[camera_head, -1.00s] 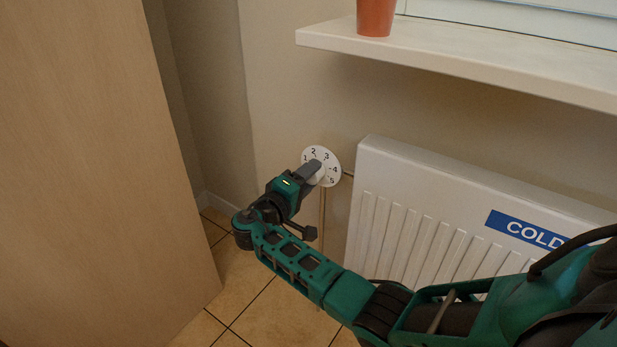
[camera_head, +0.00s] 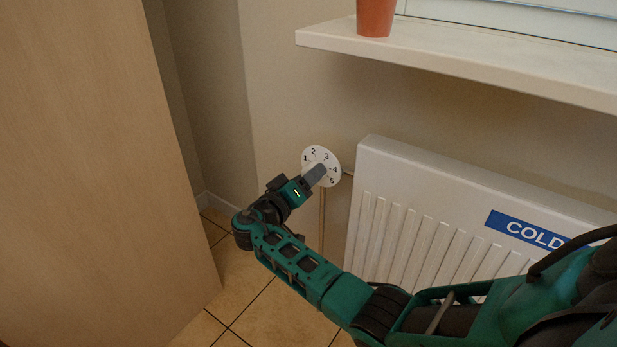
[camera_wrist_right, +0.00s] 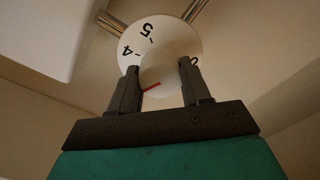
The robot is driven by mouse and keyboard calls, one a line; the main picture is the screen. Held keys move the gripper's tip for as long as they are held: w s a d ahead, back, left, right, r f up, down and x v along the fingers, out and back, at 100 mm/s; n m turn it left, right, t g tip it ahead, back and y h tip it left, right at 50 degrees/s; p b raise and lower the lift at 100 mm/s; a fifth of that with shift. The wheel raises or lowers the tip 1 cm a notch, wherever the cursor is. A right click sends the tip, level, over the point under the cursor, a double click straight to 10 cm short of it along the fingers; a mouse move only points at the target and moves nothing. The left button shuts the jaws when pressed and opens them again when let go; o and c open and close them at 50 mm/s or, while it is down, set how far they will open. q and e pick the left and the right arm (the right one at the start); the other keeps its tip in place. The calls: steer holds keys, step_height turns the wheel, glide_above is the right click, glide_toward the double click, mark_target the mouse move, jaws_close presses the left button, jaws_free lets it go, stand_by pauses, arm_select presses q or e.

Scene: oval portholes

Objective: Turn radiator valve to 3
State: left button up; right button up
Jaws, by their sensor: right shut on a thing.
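The radiator valve has a round white dial (camera_head: 309,156) with black numbers, on the wall left of the radiator. In the right wrist view, the fingers (camera_wrist_right: 160,82) stand on either side of the knob. A red mark (camera_wrist_right: 151,87) shows on the knob, close to the left finger. The 4 and 5 show there; which number the mark meets is hidden. My left gripper is out of view.
A white radiator (camera_head: 400,215) with a blue COLD label (camera_head: 527,230) stands right of the valve. A windowsill (camera_head: 450,62) with an orange pot (camera_head: 376,17) juts out above. A large wooden panel (camera_head: 90,170) stands left. A thin pipe (camera_head: 322,215) runs below the valve.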

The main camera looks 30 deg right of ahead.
steer(key=shift+s+f, duration=0.15)
steer(key=shift+f, duration=0.1)
steer(key=o, duration=1.1)
steer(key=shift+r, duration=0.15)
steer(key=shift+c, duration=0.2)
steer(key=p+v, duration=0.1)
steer(key=v, duration=1.1)
steer(key=shift+a, duration=0.4)
steer(key=shift+s, duration=0.1)
